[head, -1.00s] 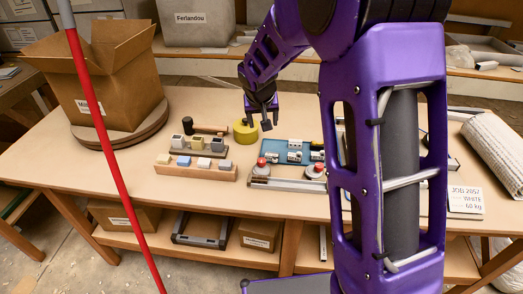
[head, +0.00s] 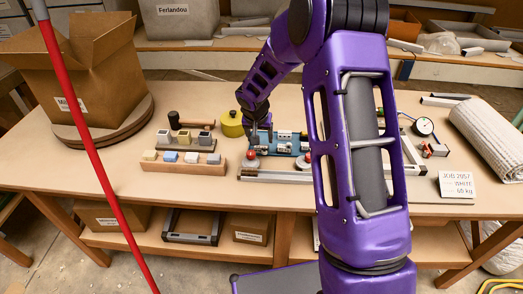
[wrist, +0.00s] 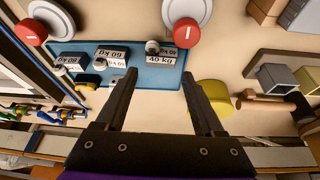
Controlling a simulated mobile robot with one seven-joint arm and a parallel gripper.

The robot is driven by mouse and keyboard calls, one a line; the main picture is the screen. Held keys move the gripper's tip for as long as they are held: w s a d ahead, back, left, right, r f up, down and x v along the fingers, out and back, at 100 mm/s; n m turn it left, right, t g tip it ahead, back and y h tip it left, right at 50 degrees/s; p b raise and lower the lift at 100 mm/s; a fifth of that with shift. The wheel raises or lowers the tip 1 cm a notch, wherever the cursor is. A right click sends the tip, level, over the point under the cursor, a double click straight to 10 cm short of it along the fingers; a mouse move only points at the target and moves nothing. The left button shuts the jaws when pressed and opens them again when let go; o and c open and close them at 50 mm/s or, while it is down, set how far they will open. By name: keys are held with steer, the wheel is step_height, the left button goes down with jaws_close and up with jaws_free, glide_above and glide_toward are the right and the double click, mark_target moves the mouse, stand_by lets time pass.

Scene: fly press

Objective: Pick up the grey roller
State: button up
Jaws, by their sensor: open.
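One greyish roller (wrist: 153,47) sits by the 40 kg label, just beyond my fingertips in the wrist view; another (wrist: 99,64) is by the 60 kg label. I cannot tell for sure which is the grey roller. My gripper (wrist: 160,76) is open and empty, its two dark fingers apart over the tray's edge. In the head view, my gripper (head: 262,130) hangs at the left part of the blue tray (head: 268,146) and hides some of it.
A yellow round tin (head: 231,124) stands left of my gripper. Red-topped knobs (wrist: 186,31) lie close to the tray. A wooden block with small cubes (head: 182,164), a mallet (head: 190,123) and a cardboard box (head: 85,80) are further left. A gauge (head: 424,126) is right.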

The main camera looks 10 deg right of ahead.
mark_target(261, 146)
steer(key=shift+x, duration=2.95)
steer(key=shift+r, duration=0.1)
steer(key=c, duration=0.9)
